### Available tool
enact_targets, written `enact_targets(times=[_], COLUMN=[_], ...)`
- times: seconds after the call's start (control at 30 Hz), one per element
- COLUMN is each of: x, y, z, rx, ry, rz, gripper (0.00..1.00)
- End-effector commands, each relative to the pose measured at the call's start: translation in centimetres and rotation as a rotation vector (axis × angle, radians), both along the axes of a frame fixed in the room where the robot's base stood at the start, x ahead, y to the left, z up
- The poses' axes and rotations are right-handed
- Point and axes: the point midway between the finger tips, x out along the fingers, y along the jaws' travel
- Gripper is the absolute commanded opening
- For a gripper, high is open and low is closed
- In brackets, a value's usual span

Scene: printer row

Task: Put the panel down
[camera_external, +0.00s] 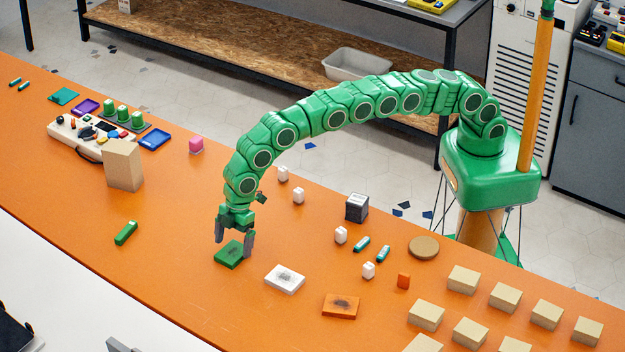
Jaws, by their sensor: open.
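A flat green panel (229,256) lies on the orange table, directly below my gripper. My gripper (234,246) points down and is open, with one grey finger at the panel's left side and the other at its right side. I cannot tell whether either finger touches the panel. A white panel (285,279) with a dark smudge lies to the right of the green one, and an orange panel (341,306) with a dark smudge lies further right.
Several beige blocks (464,279) stand at the right. A green stick (126,232), tall beige block (123,165) and white control box (78,138) are left.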

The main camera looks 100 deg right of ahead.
Motion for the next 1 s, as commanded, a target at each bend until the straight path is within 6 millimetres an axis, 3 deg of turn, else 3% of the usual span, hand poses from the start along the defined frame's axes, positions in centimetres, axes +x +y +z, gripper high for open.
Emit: enact_targets(times=[0.6, 1.0], x=[-1.6, -2.0], y=[-1.6, -2.0], z=[8.8, 9.9], rx=[0.002, -0.001], ry=[-0.005, 0.000], rz=[-0.001, -0.004], gripper=[0.97, 0.97])
